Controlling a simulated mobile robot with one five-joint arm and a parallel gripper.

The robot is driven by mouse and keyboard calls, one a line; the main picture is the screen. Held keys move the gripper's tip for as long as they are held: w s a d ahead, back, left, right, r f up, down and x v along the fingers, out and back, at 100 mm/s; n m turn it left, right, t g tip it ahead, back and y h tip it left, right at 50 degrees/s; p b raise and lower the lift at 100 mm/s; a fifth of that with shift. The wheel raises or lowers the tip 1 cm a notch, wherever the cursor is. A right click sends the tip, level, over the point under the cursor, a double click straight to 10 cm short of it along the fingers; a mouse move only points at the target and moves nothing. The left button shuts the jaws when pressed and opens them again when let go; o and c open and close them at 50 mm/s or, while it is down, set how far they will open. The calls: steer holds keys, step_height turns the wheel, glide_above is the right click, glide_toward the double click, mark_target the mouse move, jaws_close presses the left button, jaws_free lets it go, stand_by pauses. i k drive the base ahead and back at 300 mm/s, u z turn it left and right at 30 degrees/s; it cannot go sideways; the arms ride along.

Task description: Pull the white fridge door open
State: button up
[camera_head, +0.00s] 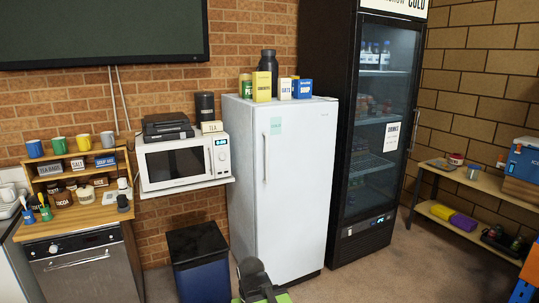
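The white fridge (301,190) stands against the brick wall in the middle of the view. Its door is shut, with a long vertical handle (265,158) near the door's left edge and a pale green note beside the handle's top. My gripper (252,268) shows only in part at the bottom of the view, low in front of the fridge and well below the handle. It appears apart from the door. Its fingers are too dark and small to tell whether they are open.
A dark blue bin (200,272) stands left of the fridge, beneath a shelf with a microwave (182,160). A tall black drinks cooler (372,130) stands close on the right. Boxes and a dark bottle (268,68) sit on the fridge. Carpet is clear at the front right.

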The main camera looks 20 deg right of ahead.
mark_target(295, 144)
steer(key=u, duration=0.15)
steer(key=i, duration=1.55)
steer(key=u, duration=0.75)
steer(key=k, duration=0.8)
steer(key=u, duration=0.1)
steer(key=i, duration=0.75)
